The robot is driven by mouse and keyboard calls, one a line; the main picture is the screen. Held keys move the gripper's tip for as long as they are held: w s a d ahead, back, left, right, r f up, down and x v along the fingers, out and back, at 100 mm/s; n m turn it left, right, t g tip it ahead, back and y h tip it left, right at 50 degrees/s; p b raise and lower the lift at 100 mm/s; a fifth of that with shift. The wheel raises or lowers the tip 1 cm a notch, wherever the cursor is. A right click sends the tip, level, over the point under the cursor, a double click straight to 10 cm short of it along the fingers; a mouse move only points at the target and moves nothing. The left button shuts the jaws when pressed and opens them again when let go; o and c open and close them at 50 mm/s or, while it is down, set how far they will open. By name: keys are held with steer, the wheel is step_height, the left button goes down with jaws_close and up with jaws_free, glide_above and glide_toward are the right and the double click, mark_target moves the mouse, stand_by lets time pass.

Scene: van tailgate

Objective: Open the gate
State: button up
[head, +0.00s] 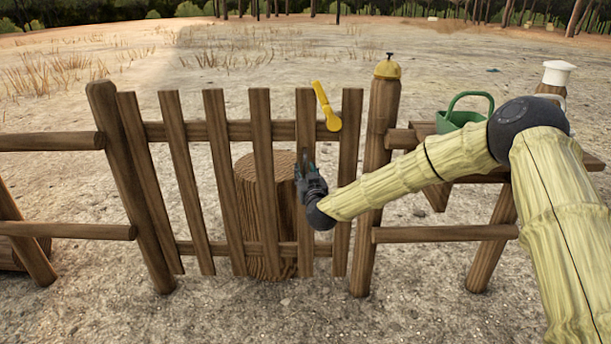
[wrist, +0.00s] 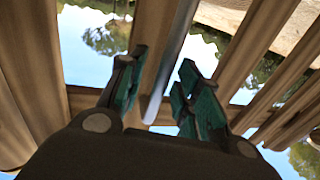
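The wooden gate (head: 264,130) has several upright slats and stands between two posts, looking closed. A yellow lever-like latch (head: 326,107) sits near its top right, tilted with its upper end to the left. My gripper (head: 302,162) is in front of the gate's right part, below the latch. In the wrist view my gripper (wrist: 163,82) has its teal fingertips apart. A thin grey bar (wrist: 172,60) shows between them in that view; I cannot tell whether it is touched or what it belongs to. Wooden slats (wrist: 257,50) stand behind.
The right post (head: 383,130) carries a yellow bell-like cap (head: 387,68). A green watering can (head: 463,112) stands on a wooden bench at the right. A tree stump (head: 262,185) stands behind the gate. Fence rails (head: 52,141) extend left. Bare ground lies beyond.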

jaws_close()
stand_by(0.3)
